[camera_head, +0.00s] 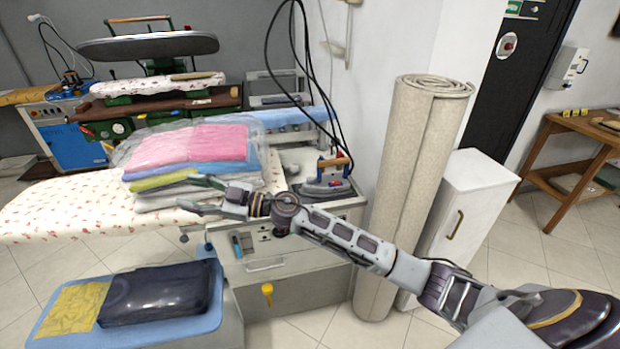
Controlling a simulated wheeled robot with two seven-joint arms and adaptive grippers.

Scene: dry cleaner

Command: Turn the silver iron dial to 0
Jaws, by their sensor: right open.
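The silver iron (325,187), with a wooden handle and some blue on it, rests on the right end of the ironing station (290,272). Its dial is too small to make out. My right arm comes in from the lower right and passes in front of the station, just below the iron. My right gripper (187,193) is open and empty, left of the iron and apart from it. It shows in front of the folded clothes; I cannot tell whether it touches them. My left gripper is not in view.
Plastic-wrapped folded clothes (190,147) lie on the floral ironing board (60,212). Black cables (307,60) hang above the iron. A rolled carpet (415,170) and a white cabinet (470,200) stand to the right. A blue-topped stand (200,322) holds bagged items at front left.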

